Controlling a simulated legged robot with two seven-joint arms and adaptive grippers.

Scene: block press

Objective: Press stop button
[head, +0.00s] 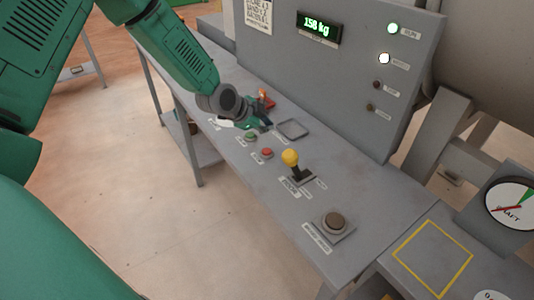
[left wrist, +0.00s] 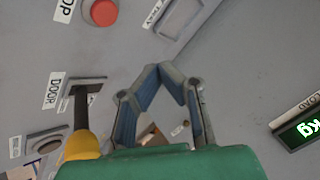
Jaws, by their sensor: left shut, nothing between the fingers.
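The red stop button (head: 267,153) sits on the grey console's sloping top, between a green button (head: 251,136) and a yellow-knobbed lever (head: 290,157). In the left wrist view the red button (left wrist: 100,11) is at the top edge, partly cut off, with a label ending in "OP" beside it. My left gripper (head: 264,122) is over the console, beyond the green and red buttons and apart from the red one. In the left wrist view its fingers (left wrist: 172,72) are closed together with nothing between them. My right gripper is not in view.
The lever labelled DOOR (left wrist: 82,100) stands right of the red button in the head view. A dark round button (head: 335,221) is nearer. A square frame (head: 293,129) lies behind. An upright panel (head: 345,70) with a 158 kg display (head: 318,26) rises at the back.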

